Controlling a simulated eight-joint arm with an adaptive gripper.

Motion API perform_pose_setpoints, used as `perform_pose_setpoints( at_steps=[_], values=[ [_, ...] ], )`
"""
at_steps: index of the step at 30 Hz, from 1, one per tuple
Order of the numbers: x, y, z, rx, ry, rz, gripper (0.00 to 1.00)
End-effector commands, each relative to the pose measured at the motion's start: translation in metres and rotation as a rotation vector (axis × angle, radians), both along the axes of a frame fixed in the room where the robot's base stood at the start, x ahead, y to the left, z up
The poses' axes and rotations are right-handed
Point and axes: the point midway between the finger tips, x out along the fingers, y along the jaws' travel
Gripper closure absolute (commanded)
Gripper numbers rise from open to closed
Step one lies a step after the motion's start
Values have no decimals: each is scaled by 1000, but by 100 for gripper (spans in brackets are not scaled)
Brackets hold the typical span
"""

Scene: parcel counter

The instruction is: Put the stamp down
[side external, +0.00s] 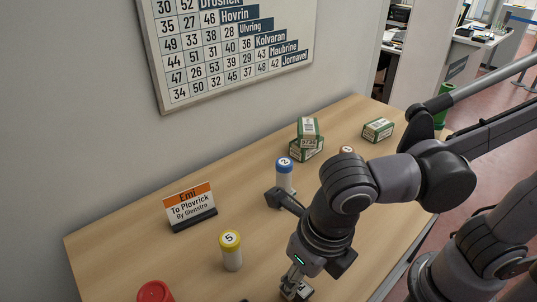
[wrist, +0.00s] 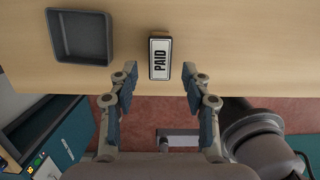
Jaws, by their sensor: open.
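My gripper (wrist: 159,76) is open. Its two fingers are on either side of the stamp's near end, with a visible gap on each side, so they do not hold it. In the side view my gripper (side external: 296,287) is low over the counter at the bottom of the picture. I cannot make out the stamp there.
A grey square tray (wrist: 80,60) is left of the stamp. A sign (side external: 190,207) and green-and-white boxes (side external: 378,130) are farther back. A dark object (side external: 283,199) lies beside my arm.

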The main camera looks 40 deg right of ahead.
Motion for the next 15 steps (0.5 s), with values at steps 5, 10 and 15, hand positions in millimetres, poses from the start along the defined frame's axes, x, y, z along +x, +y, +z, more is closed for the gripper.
perform_pose_setpoints(
  at_steps=[5,10,15],
  values=[
    [-4,0,24,0,0,0,52],
    [-6,0,41,0,0,0,52],
    [-7,0,50,1,0,-4,52]
  ],
)
